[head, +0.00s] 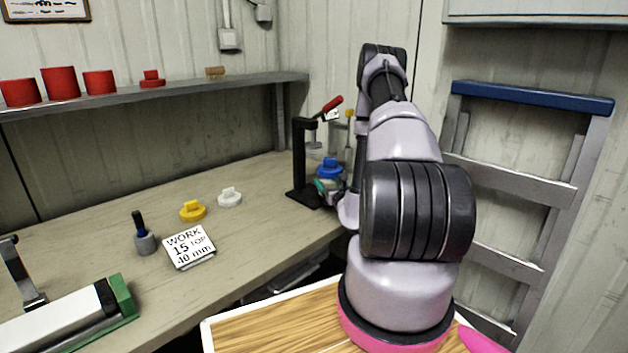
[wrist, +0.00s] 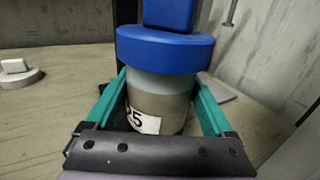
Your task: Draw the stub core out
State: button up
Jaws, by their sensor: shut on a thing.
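My gripper (head: 328,186) is at the back right end of the bench, beside a black stand with a red lever (head: 303,160). In the wrist view its two teal fingers (wrist: 163,85) are closed on the sides of a short upright cylinder (wrist: 160,104) with a blue cap (wrist: 165,48). The cylinder is pale and clear-looking at the top and grey-brown below, with a white label ending in "5" on its front. The blue cap also shows in the head view (head: 330,168). The cylinder's base is hidden behind my gripper.
A card (head: 189,246) reads "WORK 15 TOP 40 mm". A yellow cap (head: 193,211), a white cap (head: 230,197) and a grey black-handled tool (head: 143,236) stand nearby. A green-ended trough (head: 75,315) lies front left.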

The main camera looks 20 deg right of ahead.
aim_at(342, 171)
jog(key=shift+s+d, duration=0.4)
jog(key=shift+s, duration=0.75)
jog(key=shift+s+d, duration=0.45)
jog(key=shift+s, duration=0.75)
jog(key=shift+s+d, duration=0.4)
jog(key=shift+s, duration=0.75)
jog(key=shift+r, duration=2.55)
